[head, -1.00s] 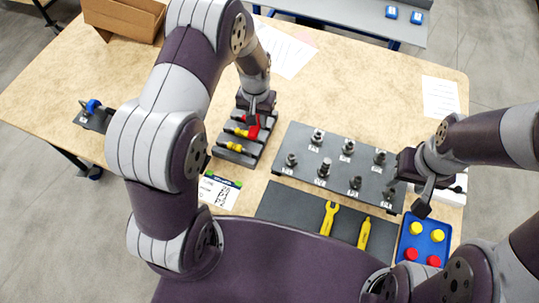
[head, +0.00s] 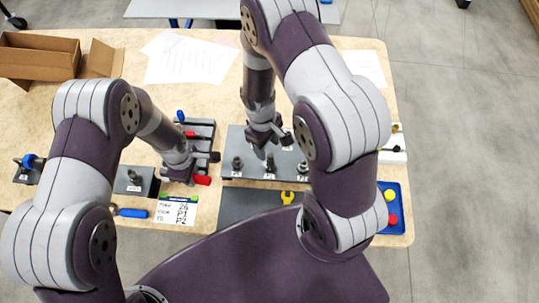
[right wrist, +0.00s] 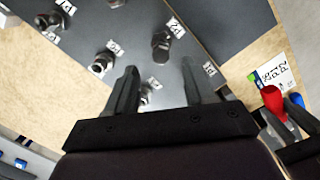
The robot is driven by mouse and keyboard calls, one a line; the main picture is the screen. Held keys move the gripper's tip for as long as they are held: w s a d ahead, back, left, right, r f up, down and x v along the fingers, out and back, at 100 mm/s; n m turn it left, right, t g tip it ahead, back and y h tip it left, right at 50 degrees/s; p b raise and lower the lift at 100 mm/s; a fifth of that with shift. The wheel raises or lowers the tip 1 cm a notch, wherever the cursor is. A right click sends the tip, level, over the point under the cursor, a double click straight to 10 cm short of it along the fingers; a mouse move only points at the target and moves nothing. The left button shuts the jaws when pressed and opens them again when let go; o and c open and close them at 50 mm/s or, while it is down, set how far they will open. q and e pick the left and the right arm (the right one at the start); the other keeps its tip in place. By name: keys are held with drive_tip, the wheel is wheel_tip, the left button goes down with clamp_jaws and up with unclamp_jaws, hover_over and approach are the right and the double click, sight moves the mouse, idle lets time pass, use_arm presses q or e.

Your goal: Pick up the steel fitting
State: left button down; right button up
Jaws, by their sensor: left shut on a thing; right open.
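Several metal fittings stand on the dark labelled plate (head: 231,138), among them one at its front (head: 237,162). In the right wrist view, a bright steel fitting (right wrist: 147,90) shows low between the fingers of my right gripper (right wrist: 158,74), partly hidden. A darker, taller fitting (right wrist: 162,42) stands just beyond the fingertips. My right gripper, also in the head view (head: 267,143), is open above the plate; contact cannot be told. My left gripper (head: 188,172) is shut on a red-handled tool (head: 201,180) by the rack, left of the plate.
The tool rack (head: 205,130) stands left of the plate. A smaller plate (head: 122,184) with one fitting and a blue-handled tool (head: 132,212) lie further left. A blue tray (head: 399,190) with yellow and red pieces is at right. Papers (head: 187,58) lie behind.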

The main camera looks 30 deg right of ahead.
sight(270, 155)
use_arm(q)
drive_tip(key=shift+r+p, duration=0.4)
drive_tip(key=shift+r, duration=0.25)
use_arm(e)
drive_tip(key=f, duration=0.2)
drive_tip(key=s+f, duration=0.1)
drive_tip(key=f, duration=0.1)
drive_tip(key=shift+s+d+f, duration=0.15)
drive_tip(key=shift+f, duration=0.3)
clamp_jaws()
